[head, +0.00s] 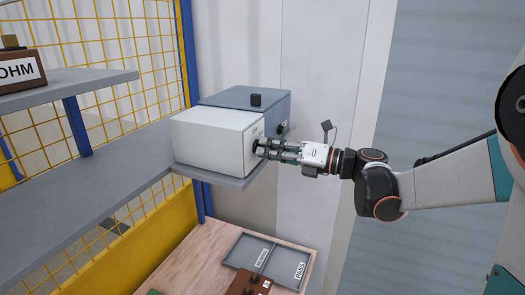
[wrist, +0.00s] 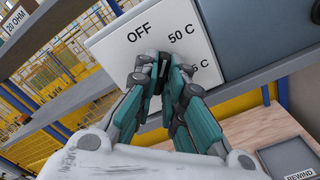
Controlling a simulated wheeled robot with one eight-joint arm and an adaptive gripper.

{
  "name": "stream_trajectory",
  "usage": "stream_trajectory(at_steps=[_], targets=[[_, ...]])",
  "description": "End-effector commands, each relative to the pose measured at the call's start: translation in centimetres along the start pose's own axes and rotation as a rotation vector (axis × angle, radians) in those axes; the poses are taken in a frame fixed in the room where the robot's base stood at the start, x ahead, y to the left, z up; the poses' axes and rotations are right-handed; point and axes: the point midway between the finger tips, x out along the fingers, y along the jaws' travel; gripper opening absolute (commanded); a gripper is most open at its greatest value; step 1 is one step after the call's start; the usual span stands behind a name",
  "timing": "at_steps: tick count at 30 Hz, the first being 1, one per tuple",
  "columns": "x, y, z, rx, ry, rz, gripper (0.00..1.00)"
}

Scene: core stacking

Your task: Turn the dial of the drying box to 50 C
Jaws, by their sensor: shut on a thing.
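The drying box (head: 212,138) is a white box on a grey shelf in the head view. Its white dial face (wrist: 117,52) carries the labels OFF, 50 C and a third one partly hidden behind a finger, ending in "5 C". My gripper (head: 263,148) reaches the box from the right. In the wrist view, my gripper (wrist: 157,66) has its fingertips closed around the small dark dial (wrist: 158,80) in the middle of the face. The fingers hide most of the dial, so I cannot tell where it points.
Below is a wooden table (head: 205,262) with a grey divided tray (head: 240,262). A yellow mesh fence (head: 130,45) stands at left.

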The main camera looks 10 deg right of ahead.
Motion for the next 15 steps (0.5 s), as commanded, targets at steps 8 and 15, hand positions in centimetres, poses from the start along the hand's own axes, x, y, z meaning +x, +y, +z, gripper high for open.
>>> stream_trajectory(at_steps=[8,15], targets=[[-0.02,-0.01,-0.02,0.013,0.001,-0.001,0.0],[-0.02,-0.07,-0.13,0.191,0.0,-0.001,0.0]])
